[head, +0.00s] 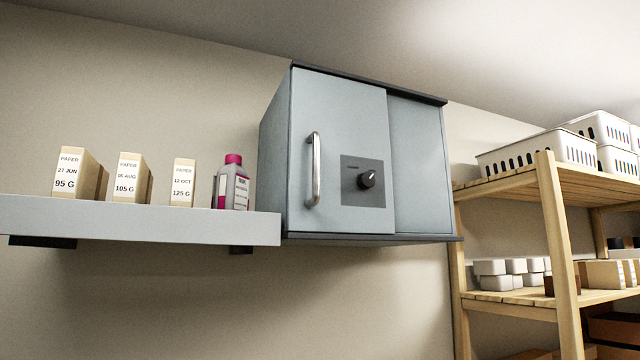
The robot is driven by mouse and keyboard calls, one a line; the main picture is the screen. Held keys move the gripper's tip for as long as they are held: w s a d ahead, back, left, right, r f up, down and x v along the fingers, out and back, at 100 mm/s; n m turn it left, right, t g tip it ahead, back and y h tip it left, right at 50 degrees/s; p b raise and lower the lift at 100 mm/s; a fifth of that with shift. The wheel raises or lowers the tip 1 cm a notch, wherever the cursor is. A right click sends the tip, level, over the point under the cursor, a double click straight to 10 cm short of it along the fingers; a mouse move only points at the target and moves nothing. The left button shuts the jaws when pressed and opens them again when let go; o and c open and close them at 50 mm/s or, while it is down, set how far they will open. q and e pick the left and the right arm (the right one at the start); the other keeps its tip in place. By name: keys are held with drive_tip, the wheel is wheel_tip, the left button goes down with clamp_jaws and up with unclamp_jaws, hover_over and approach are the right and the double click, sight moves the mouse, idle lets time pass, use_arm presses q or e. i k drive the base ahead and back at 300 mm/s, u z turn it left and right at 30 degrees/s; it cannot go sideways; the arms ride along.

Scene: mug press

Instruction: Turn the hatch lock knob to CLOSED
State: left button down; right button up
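A blue-grey wall cabinet (422,165) hangs in the middle of the head view. Its front door panel (345,110) is flat against the body and carries a vertical silver handle (313,170). Right of the handle is a dark square plate (352,192) with a black round knob (367,179). A light mark on the knob points to the upper right. The lettering on the plate is too small to read. Neither of my grippers is in view.
A grey wall shelf (140,217) at the left holds several labelled paper boxes (127,177) and a pink-capped bottle (233,183), close to the cabinet's left side. A wooden rack (560,250) with white baskets (540,150) stands at the right. The space before the cabinet is clear.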

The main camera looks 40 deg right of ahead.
sight(366, 180)
drive_tip(key=z, duration=0.45)
drive_tip(key=i, duration=0.8)
drive_tip(key=z, duration=0.8)
